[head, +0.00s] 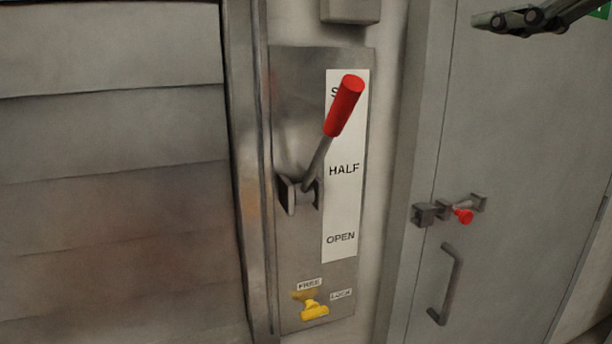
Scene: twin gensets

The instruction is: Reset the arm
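A lever with a red grip (344,105) and a grey shaft stands on a metal wall plate (297,95). It is tilted up and to the right from its pivot bracket (299,192). A white label strip (343,215) behind it reads HALF and OPEN; the top word starts with S and is mostly hidden by the grip. A yellow catch (312,308) sits low on the plate, below a FREE label and left of a LOCK label; I cannot tell its setting. My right gripper (488,22) is at the top right, apart from the lever. My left gripper is out of view.
A grey slatted panel (110,140) fills the left side. On the right is a grey door (520,130) with a bolt latch with a red knob (463,215) and a bar handle (447,285). A grey box (350,10) is above the plate. Space before the plate looks clear.

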